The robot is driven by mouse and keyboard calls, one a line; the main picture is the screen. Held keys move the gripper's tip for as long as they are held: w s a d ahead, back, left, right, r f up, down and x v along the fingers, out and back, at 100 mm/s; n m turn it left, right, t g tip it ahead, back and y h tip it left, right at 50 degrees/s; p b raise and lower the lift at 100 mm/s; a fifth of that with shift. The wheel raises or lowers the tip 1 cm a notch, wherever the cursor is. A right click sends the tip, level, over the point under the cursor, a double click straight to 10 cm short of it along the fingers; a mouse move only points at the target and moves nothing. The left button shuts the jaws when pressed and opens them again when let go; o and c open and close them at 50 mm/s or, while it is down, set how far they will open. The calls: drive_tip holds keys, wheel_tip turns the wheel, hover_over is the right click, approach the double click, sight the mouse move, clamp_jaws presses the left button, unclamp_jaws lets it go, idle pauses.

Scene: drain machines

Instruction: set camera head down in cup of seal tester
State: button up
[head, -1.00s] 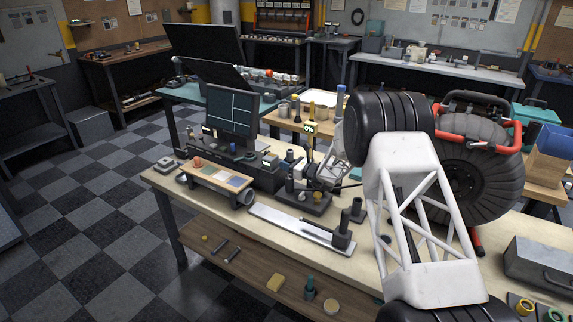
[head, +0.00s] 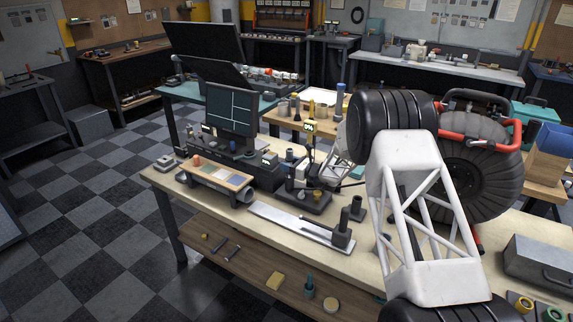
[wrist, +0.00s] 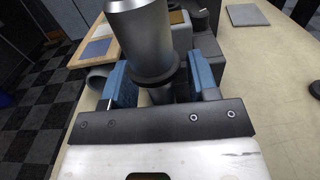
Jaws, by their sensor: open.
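In the wrist view, a grey metal cylinder with a wider dark collar, which looks like the camera head (wrist: 142,38), stands between the blue fingers of my gripper (wrist: 163,78). The fingers are apart, with one on each side of it. Its lower end is mostly hidden by the gripper body, so I cannot tell whether it sits in a cup. In the head view, my arm hides much of the gripper. A dark base with several small posts, possibly the seal tester (head: 312,202), stands on the bench near the small lit display (head: 309,127); its cup is not clear.
A monitor (head: 232,108) stands behind a tray of coloured swatches (head: 218,174). A flat metal rail (head: 290,224) with a dark upright lies in front. A large black reel with red handles (head: 480,165) stands at right.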

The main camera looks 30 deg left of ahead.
drive_tip(key=d, duration=0.6)
drive_tip(key=shift+d, duration=0.35)
drive_tip(key=shift+r, duration=0.1)
drive_tip(key=s+d+r+n+g+h, duration=0.1)
drive_tip(key=s+d+r+n+h, duration=0.2)
drive_tip(key=s+d+r, duration=0.6)
drive_tip(key=s+d+r+n+h, duration=0.2)
drive_tip(key=s+d+r+n, duration=0.2)
drive_tip(key=d+r, duration=0.65)
drive_tip(key=s+d+r+n+g+h, duration=0.1)
drive_tip(key=s+d+r+n+h, duration=0.35)
drive_tip(key=d, duration=0.95)
drive_tip(key=s+d+r+n+t+h, duration=0.1)
drive_tip(key=s+d+n+t+h, duration=0.1)
drive_tip(key=s+d, duration=1.4)
drive_tip(key=s+d+r+n+t+h, duration=0.2)
drive_tip(key=s+d+n+h, duration=0.2)
drive_tip(key=s+d, duration=1.3)
drive_tip(key=s+h, duration=0.2)
drive_tip(key=s, duration=0.2)
drive_tip(key=shift+d+r+t+h, duration=0.15)
drive_tip(key=shift+t+h, duration=0.15)
drive_tip(key=shift+h, duration=0.05)
